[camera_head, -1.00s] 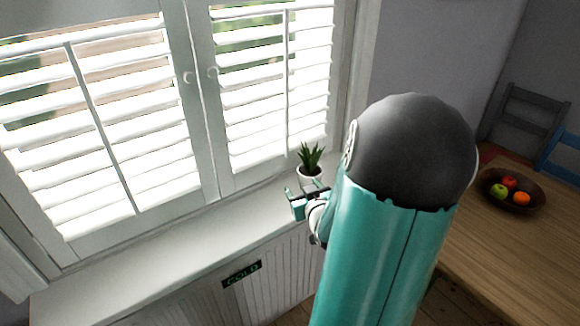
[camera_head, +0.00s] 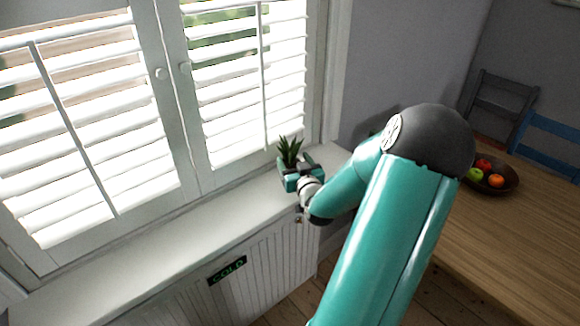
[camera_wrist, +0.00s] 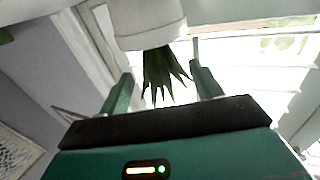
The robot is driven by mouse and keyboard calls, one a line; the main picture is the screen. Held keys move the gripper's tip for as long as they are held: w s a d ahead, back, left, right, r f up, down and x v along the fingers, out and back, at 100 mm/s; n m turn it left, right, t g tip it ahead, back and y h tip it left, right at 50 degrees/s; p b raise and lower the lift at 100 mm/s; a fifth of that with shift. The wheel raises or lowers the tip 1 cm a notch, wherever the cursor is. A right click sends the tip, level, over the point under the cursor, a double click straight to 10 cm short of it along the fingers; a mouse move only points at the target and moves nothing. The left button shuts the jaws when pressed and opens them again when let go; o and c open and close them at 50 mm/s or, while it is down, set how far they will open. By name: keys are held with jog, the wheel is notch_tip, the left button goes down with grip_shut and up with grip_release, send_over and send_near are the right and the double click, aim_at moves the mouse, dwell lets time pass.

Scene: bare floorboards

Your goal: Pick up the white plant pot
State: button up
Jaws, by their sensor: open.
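The white plant pot (camera_wrist: 147,24) shows upside down at the top of the wrist view, its dark green spiky plant (camera_wrist: 163,75) hanging down between my fingers. In the head view the plant (camera_head: 289,152) rises above the white sill by the window, and the pot is mostly hidden behind my gripper. My gripper (camera_head: 294,168) is open at the pot, one finger on each side of the plant in the wrist view (camera_wrist: 161,62). I cannot tell whether the fingers touch the pot.
The white sill (camera_head: 170,235) is clear to the left. Shuttered windows (camera_head: 245,85) stand close behind the pot. A panelled front with a "COLD" sign (camera_head: 228,271) lies below. On the right are a wooden table (camera_head: 500,245), a fruit bowl (camera_head: 510,183) and chairs (camera_head: 500,105).

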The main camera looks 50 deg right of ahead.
aim_at(292, 156)
jog(key=x, duration=0.4)
jog(key=shift+w+d+f, duration=0.15)
jog(key=shift+w+d, duration=0.1)
jog(key=shift+w, duration=0.05)
jog(key=c, duration=1.1)
jog(key=shift+c, duration=1.4)
